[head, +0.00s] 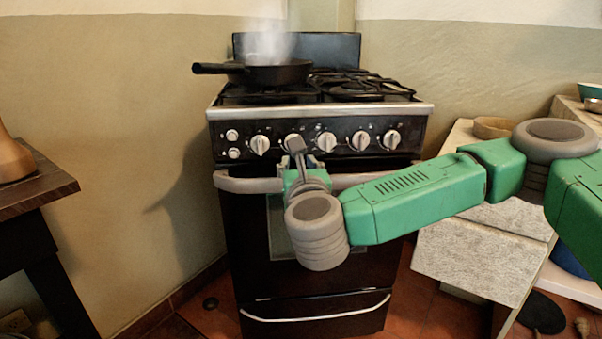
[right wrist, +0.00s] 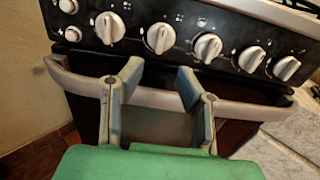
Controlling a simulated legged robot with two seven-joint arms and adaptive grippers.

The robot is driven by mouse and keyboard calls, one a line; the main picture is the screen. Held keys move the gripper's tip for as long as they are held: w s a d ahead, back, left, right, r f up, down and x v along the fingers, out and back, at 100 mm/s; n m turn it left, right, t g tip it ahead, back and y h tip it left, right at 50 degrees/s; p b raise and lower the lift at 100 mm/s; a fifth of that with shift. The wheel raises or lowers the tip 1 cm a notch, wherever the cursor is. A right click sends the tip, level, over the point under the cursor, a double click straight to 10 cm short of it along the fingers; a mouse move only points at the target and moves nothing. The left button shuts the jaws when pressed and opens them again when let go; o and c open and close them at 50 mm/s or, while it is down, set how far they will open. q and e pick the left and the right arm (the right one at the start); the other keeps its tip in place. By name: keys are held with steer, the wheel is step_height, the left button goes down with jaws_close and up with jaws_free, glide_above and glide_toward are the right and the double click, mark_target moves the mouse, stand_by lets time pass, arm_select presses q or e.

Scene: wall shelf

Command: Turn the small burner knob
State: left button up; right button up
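The stove front panel carries a row of several large white knobs; the second large knob from the left (head: 294,142) also shows in the right wrist view (right wrist: 160,38). Two smaller round controls (head: 232,135) sit at the panel's left end. Which one is the small burner knob I cannot tell. My right gripper (head: 301,154) is in front of the panel near the second large knob. In the right wrist view its fingers (right wrist: 160,80) are apart and empty, with that knob just beyond the gap. My left gripper is not in view.
A silver oven handle (head: 236,184) runs below the knobs, and the right gripper is over it. A steaming black pan (head: 277,74) sits on the left burner. A stone-topped counter (head: 470,250) stands to the right, a wooden table (head: 40,192) to the left.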

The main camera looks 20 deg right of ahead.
steer(key=s, duration=0.4)
steer(key=shift+a, duration=0.4)
steer(key=shift+f, duration=0.1)
